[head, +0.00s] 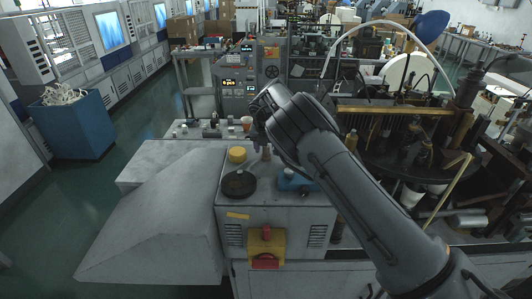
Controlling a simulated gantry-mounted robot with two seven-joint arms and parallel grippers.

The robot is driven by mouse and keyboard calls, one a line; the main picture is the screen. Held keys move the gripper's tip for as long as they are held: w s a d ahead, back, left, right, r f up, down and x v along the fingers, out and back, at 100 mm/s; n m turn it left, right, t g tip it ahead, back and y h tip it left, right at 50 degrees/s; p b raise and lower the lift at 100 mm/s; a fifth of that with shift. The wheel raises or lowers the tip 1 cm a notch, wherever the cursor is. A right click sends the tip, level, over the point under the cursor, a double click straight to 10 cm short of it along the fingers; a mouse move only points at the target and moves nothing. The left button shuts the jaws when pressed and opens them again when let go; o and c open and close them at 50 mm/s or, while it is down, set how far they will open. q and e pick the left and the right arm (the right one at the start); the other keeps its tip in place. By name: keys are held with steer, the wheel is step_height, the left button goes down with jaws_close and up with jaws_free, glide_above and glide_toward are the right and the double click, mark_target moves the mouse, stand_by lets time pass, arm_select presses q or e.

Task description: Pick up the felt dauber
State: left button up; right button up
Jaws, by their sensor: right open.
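A small tan-brown upright piece (266,152), which looks like the felt dauber, stands on the grey machine top, partly hidden by my right gripper. My right gripper (259,134) is over the back of the machine top, just above and beside this piece. Its fingers are small and dark here, and I cannot tell whether they touch the piece. The jaws are open. My left gripper is not in view.
On the same top are a yellow round container (237,155), a dark round disc (239,184) and a blue item (297,180) partly behind my right arm. A sloped grey cover (160,225) lies left.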

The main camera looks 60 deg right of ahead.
steer(key=shift+f, duration=0.1)
jaws_close()
stand_by(0.3)
steer(key=shift+r, duration=0.7)
step_height(320, 180, up, 3)
steer(key=shift+f+b, duration=0.2)
steer(key=shift+b, duration=0.2)
steer(key=s+d+r+b, duration=0.2)
steer(key=s+r, duration=0.5)
steer(key=s, duration=0.4)
steer(key=shift+s+d, duration=0.15)
steer(key=shift+d, duration=0.2)
